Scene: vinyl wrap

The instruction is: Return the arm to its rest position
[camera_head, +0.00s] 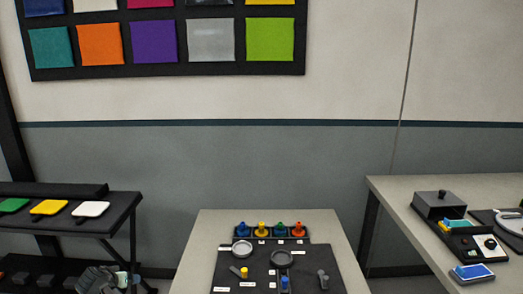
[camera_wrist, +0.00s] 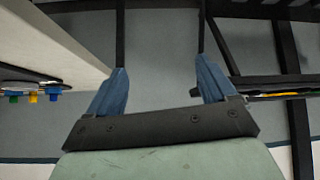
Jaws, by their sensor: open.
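My gripper (camera_wrist: 161,70) shows in the wrist view with its two blue fingers spread apart and nothing between them. Behind the gap is only the grey wall and floor area. The rest of my arm is out of view.
The middle table (camera_head: 205,232) carries a black board (camera_head: 225,268) with coloured pegs (camera_head: 262,229). A dark shelf (camera_head: 122,203) with coloured pads stands at left. A right table (camera_head: 400,190) holds boxes and tools. Colour swatches (camera_head: 154,41) hang on the wall.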

